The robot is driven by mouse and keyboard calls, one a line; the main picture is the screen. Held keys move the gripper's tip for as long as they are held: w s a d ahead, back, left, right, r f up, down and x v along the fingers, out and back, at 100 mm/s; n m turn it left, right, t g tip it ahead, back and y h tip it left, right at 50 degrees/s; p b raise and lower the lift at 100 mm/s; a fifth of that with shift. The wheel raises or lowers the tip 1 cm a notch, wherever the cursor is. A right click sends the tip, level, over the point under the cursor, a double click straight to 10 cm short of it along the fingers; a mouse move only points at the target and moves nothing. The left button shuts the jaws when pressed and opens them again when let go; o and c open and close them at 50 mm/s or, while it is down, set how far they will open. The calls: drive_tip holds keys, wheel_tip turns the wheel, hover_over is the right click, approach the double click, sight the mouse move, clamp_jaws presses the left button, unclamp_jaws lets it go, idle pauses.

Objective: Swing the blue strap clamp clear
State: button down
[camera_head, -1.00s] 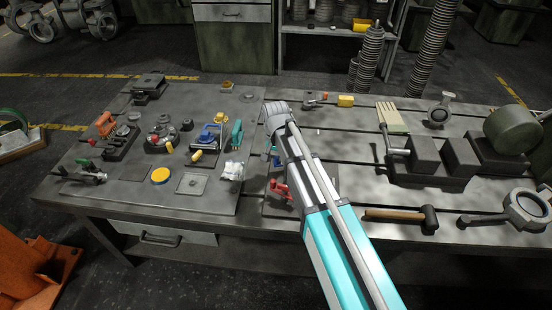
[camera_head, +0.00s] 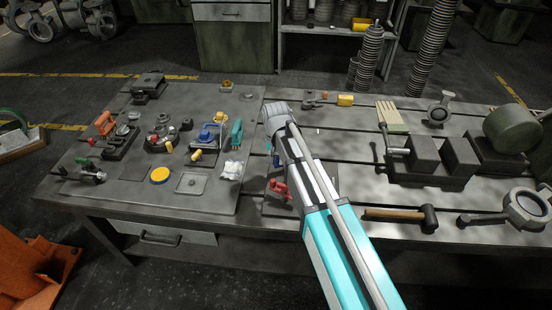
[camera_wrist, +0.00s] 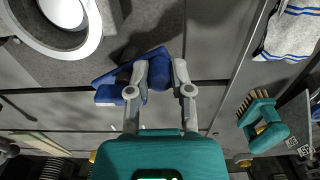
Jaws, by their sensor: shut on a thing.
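The blue strap clamp (camera_wrist: 105,93) is in the wrist view, with its blue part running between my fingers and out to the left. My gripper (camera_wrist: 160,72) is shut on it, one finger on each side of the blue block. In the head view only a small bit of blue (camera_head: 276,160) shows beside my arm. My arm hides the fingertips and most of the clamp there.
A pale ring-shaped casting (camera_wrist: 95,35) lies close by at the upper left of the wrist view. A red handle (camera_head: 278,187) stands left of my arm. A cloth (camera_head: 232,170) and a teal tool (camera_head: 237,132) lie further left. A mallet (camera_head: 400,215) lies right.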

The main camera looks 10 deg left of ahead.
drive_tip(key=c, duration=0.5)
unclamp_jaws()
drive_tip(key=shift+c, duration=0.2)
drive_tip(key=shift+w+m, duration=0.1)
drive_tip(key=shift+m, duration=0.2)
drive_tip(key=shift+w+a+m, duration=0.2)
drive_tip(key=shift+w+m, duration=0.05)
drive_tip(key=shift+m, duration=0.45)
wheel_tip(320, 180, up, 14)
drive_tip(key=p, duration=1.4)
drive_tip(key=s+d+f+b, duration=0.1)
drive_tip(key=s+d, duration=0.2)
drive_tip(key=d, duration=1.1)
drive_tip(key=s+d+f+m+b, duration=0.1)
drive_tip(key=s+d, duration=0.2)
drive_tip(key=d, duration=1.1)
drive_tip(key=shift+s+f+b, duration=0.4)
